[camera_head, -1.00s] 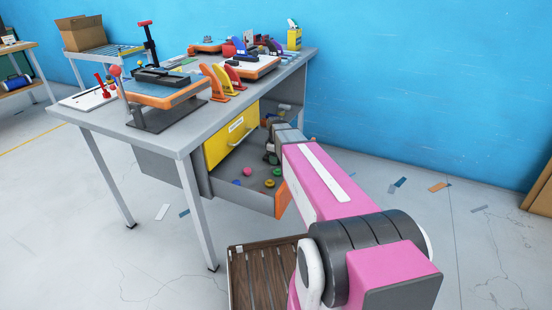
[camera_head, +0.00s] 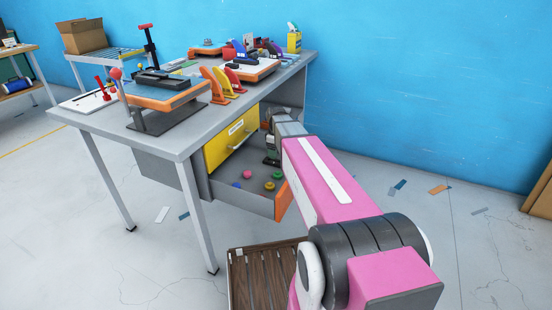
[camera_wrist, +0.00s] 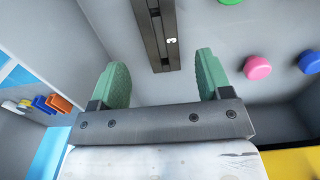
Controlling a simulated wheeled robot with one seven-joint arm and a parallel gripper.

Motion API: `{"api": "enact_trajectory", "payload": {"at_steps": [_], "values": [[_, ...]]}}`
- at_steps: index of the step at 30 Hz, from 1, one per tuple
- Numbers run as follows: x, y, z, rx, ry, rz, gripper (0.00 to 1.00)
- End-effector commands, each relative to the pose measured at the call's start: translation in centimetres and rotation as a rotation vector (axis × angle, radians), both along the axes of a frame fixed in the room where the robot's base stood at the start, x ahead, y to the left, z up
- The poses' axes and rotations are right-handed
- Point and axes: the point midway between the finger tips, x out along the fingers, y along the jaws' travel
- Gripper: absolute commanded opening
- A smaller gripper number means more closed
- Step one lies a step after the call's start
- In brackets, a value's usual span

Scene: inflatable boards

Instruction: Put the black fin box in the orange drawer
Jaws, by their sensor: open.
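The black fin box (camera_wrist: 163,35) shows in the wrist view as a long dark bar with a groove and a small white mark. It appears to lie on the grey floor of the open orange drawer (camera_head: 283,201). My gripper (camera_wrist: 162,62) has its two green fingers apart, with nothing held between them. The box's near end is between and ahead of the fingertips, clear of both.
Pink (camera_wrist: 257,67), blue (camera_wrist: 309,62) and green (camera_wrist: 229,1) round pieces lie in the drawer. The closed yellow drawer (camera_head: 231,136) is above it. The grey workbench (camera_head: 180,143) holds boards, fins and tools. Floor in front is mostly clear.

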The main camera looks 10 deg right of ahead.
Motion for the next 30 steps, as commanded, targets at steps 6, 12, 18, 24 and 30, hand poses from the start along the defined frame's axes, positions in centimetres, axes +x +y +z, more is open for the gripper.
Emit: {"api": "enact_trajectory", "payload": {"at_steps": [6,12,18,24,30], "values": [[0.0,0.0,3.7,0.0,-0.001,0.0,0.72],[0.0,0.0,5.7,-0.001,-0.001,0.0,0.72],[0.0,0.0,6.3,0.001,0.001,0.0,0.72],[0.0,0.0,6.3,0.001,0.001,0.0,0.72],[0.0,0.0,6.3,0.0,0.0,0.0,0.72]]}}
